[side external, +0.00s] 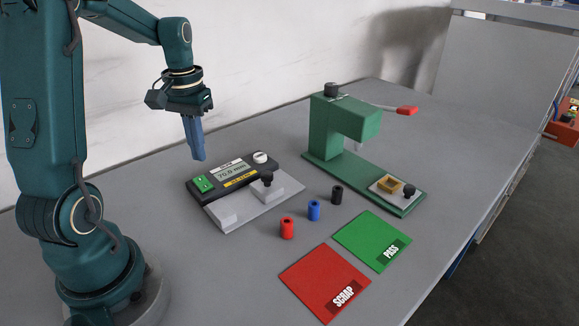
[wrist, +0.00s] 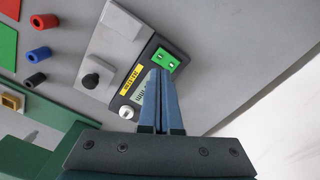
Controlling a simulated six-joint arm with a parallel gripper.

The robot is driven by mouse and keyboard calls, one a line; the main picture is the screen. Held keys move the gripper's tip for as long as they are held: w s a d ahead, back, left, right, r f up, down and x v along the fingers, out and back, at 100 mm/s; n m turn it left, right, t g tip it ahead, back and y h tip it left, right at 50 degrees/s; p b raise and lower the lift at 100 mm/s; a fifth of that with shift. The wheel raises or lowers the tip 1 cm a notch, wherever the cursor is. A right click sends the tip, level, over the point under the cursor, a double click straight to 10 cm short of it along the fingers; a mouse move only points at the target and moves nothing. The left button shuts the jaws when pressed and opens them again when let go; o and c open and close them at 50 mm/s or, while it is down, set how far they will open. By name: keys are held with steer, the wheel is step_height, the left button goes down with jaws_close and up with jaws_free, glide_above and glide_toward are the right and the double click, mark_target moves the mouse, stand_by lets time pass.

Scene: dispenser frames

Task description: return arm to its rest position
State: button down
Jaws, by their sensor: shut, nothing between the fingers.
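My gripper (side external: 199,158) hangs pointing down above the back left of the gauge box in the side external view. Its long blue-grey fingers are shut with nothing between them. In the wrist view my gripper (wrist: 161,75) points toward the gauge's green button, and its fingers cover part of the display. The gauge box (side external: 236,176) is dark, with a lit display reading about 70.0 mm, a green switch (side external: 203,184) and a white knob (side external: 260,157). A grey plate with a black knob (side external: 267,180) lies in front of it. My gripper appears apart from the gauge.
Red (side external: 287,228), blue (side external: 314,210) and black (side external: 337,194) cylinders stand on the grey table. A green press (side external: 330,140) with a red-tipped lever stands behind right. A red SCRAP mat (side external: 315,275) and green PASS mat (side external: 365,235) lie in front. A pale wall runs behind.

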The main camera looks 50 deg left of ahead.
steer(key=shift+r, duration=0.25)
steer(key=w+d+r+m+t, duration=0.2)
steer(key=d+r, duration=0.2)
steer(key=d, duration=0.1)
steer(key=s+d+m+t, duration=0.1)
steer(key=s+d+m, duration=0.1)
steer(key=s+d, duration=0.2)
steer(key=s+d+r+m+t, duration=0.1)
steer(key=s+d+m+t, duration=0.1)
steer(key=s+d, duration=0.3)
steer(key=shift+d+r+t, duration=0.2)
steer(key=shift+d+t, duration=0.1)
steer(key=shift+d, duration=1.85)
